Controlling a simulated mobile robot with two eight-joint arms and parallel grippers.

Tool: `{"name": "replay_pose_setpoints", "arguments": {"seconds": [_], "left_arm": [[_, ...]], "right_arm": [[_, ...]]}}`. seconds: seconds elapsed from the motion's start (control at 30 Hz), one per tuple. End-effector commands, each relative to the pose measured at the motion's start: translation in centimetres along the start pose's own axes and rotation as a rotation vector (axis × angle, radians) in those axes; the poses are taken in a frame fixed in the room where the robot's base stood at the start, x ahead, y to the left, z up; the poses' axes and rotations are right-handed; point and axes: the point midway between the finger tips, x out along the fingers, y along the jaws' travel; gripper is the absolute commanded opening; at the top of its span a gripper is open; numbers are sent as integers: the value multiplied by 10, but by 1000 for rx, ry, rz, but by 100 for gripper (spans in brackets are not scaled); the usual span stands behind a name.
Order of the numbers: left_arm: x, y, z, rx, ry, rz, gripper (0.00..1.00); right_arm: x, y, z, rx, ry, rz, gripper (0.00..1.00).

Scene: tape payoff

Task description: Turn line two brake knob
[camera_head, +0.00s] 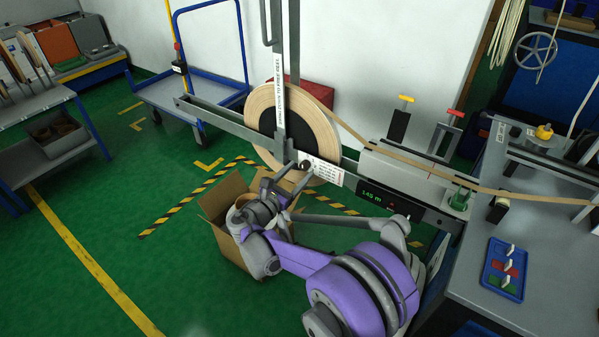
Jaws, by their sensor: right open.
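A small dark round knob (305,164) sits on the payoff frame, just below the hub of the large tape reel (262,110) and beside a white printed label (325,171). It looks like the brake knob; its lettering is too small to read. My right gripper (290,181) is open, just below and left of the knob, with its fingers pointing up toward it. I cannot tell whether a finger touches the knob. My purple right arm comes in from below. My left gripper is not in view.
An upright post (282,90) with a white sign stands before the reel. An open cardboard box (228,252) stands on the floor under my wrist. The tape (400,153) runs right to a grey bench (545,255) with a blue tray (503,268). A blue cart (190,92) stands behind.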

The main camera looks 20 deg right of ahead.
Motion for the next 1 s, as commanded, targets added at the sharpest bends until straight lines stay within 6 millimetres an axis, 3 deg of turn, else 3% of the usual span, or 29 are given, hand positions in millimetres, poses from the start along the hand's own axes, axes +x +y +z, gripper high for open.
{"name": "replay_pose_setpoints", "arguments": {"seconds": [0.13,0.43,0.8,1.0], "left_arm": [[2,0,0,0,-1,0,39],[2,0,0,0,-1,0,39],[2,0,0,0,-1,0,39],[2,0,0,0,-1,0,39]], "right_arm": [[12,0,0,0,0,-1,64],[14,0,0,1,0,0,64],[13,0,0,1,1,0,0],[13,0,0,2,1,0,0]]}}
